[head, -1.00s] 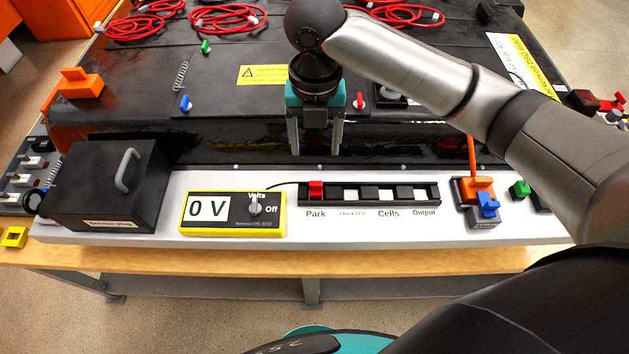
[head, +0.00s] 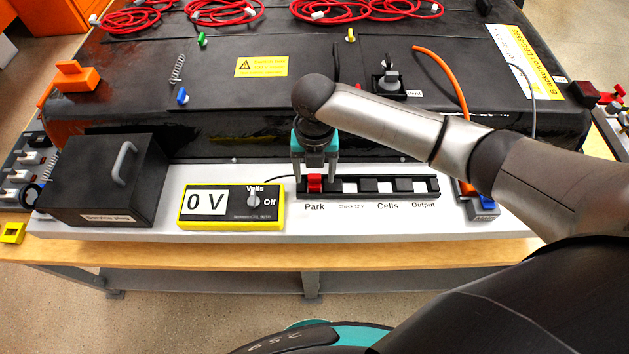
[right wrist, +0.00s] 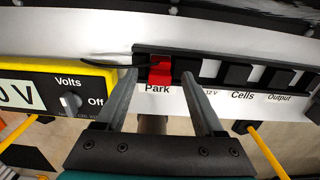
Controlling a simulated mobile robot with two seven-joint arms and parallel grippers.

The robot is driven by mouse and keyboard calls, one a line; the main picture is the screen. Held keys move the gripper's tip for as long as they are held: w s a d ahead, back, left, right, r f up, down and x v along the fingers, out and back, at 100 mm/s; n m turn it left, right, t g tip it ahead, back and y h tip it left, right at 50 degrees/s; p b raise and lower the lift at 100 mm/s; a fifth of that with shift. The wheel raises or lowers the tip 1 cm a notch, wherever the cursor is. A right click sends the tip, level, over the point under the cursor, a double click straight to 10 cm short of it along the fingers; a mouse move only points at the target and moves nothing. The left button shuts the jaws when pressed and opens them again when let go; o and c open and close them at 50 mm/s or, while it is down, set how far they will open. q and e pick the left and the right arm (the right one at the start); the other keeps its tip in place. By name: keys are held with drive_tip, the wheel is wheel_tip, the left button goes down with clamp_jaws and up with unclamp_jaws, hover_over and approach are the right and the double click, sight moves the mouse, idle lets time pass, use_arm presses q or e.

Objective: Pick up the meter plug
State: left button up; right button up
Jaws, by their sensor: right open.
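The meter plug (head: 315,183) is a small red block seated in the Park slot of the black socket strip (head: 360,195). A thin black lead runs from its side of the strip toward the yellow meter (head: 232,207), which reads 0 V. My right gripper (head: 315,178) is open, with one finger on each side of the red plug in the head view. In the right wrist view the plug (right wrist: 161,72) lies between and beyond the open fingertips (right wrist: 158,80). I cannot tell whether the fingers touch it. My left gripper is not in view.
A black service plug box (head: 100,185) stands at the left of the white shelf (head: 300,227). The black battery pack (head: 250,130) rises behind the strip. An orange and blue connector on a grey block (head: 483,208) sits right of the strip, partly behind my arm.

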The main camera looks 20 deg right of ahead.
drive_tip(key=shift+f, duration=0.55)
clamp_jaws()
